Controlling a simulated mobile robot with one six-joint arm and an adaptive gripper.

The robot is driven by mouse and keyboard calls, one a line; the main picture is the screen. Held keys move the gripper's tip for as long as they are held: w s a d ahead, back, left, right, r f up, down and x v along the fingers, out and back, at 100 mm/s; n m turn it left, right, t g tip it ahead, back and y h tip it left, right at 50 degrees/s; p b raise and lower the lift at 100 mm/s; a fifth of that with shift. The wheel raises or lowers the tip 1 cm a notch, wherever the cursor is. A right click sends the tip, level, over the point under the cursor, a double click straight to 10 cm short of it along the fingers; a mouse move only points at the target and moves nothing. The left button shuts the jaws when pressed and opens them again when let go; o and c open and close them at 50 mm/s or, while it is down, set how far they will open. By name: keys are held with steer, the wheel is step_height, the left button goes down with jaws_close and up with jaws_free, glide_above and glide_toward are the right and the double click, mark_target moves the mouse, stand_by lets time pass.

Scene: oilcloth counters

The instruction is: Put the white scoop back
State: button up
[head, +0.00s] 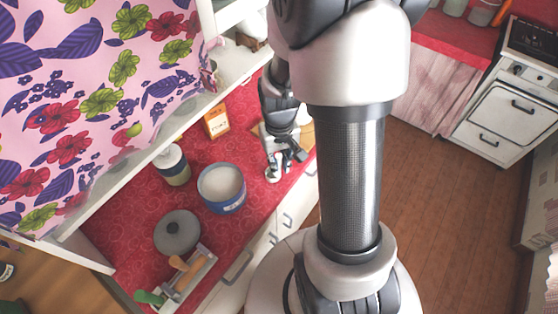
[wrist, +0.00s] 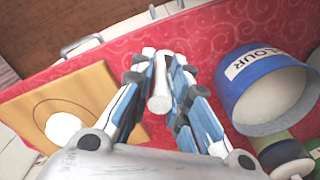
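My gripper (head: 283,165) is low over the red counter, right of the flour canister in the head view. In the wrist view its fingers (wrist: 160,75) close in from both sides on a white rod-like piece, which I take for the handle of the white scoop (wrist: 160,98). Its blunt end faces the wrist camera; the scoop's far part is hidden. The blue and white flour canister (head: 222,188) stands open with a pale inside; in the wrist view the canister (wrist: 262,90) is to the right, apart from the fingers.
A wooden board (wrist: 85,95) with a ring mark and a white round thing lies left in the wrist view. The head view shows a grey lid (head: 177,232), a jar (head: 172,165), an orange box (head: 216,121) and a utensil tray (head: 190,285). A shelf edge runs along the counter's back.

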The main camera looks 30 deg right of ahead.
steer(key=shift+o, duration=1.4)
step_height(320, 180, up, 12)
steer(key=p, duration=0.3)
steer(key=s+a+r+n+t, duration=0.2)
steer(key=s+a+r+t, duration=0.2)
steer(key=s+a+r, duration=0.7)
step_height(320, 180, up, 3)
steer(key=shift+s+a+f+n+t, duration=0.1)
steer(key=shift+s+a+n+t, duration=0.1)
steer(key=shift+s+n+t, duration=0.15)
steer(key=shift+w, duration=0.15)
